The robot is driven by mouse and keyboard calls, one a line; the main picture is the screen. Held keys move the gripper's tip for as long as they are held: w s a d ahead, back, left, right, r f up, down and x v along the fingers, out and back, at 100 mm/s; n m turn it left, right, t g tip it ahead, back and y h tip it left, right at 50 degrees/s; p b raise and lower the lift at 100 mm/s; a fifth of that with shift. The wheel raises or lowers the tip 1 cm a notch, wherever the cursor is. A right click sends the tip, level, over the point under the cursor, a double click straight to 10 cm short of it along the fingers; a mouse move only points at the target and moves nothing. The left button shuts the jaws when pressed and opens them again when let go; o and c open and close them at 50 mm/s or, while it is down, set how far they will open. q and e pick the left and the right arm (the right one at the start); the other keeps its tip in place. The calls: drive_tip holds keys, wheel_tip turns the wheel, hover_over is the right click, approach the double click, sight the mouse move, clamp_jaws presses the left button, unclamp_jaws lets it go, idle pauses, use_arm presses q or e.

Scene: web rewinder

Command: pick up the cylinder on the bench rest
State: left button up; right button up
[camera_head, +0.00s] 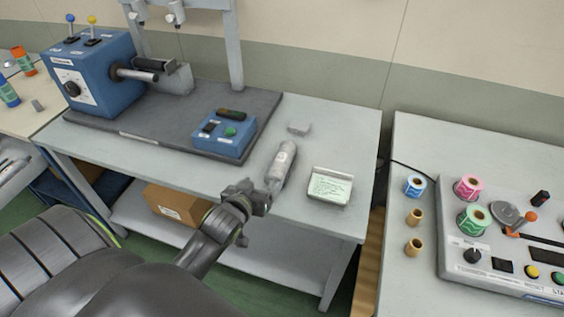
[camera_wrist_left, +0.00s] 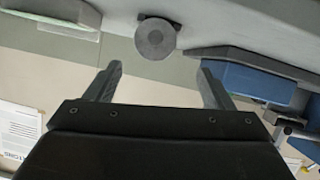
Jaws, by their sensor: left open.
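A grey cylinder (camera_head: 283,163) with a pale label lies on the grey bench (camera_head: 333,125), right of the blue control box. Its rest is mostly hidden under it. My left gripper (camera_head: 268,195) is at the bench's front edge, at the near end of the cylinder. In the left wrist view my left gripper (camera_wrist_left: 158,82) is open with nothing between its fingers. The cylinder's round end face (camera_wrist_left: 155,40) shows ahead, beyond the fingertips and apart from them. My right gripper is in neither view.
A blue control box (camera_head: 224,134) stands left of the cylinder, and a card on a stand (camera_head: 330,186) stands to its right. A small grey block (camera_head: 299,128) lies behind. The blue rewinder (camera_head: 92,72) is at the back left. A second table (camera_head: 413,150) with label rolls is at right.

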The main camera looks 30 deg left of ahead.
sight(276, 172)
use_arm(q)
drive_tip(key=x, duration=0.6)
drive_tip(key=p+x, duration=0.1)
drive_tip(key=x, duration=0.1)
drive_tip(key=shift+w+d+r, duration=0.15)
drive_tip(key=shift+w+d, duration=0.1)
drive_tip(key=shift+d, duration=0.15)
drive_tip(key=shift+w+a+f, duration=0.1)
drive_tip(key=shift+w+f, duration=0.15)
drive_tip(key=shift+w, duration=0.2)
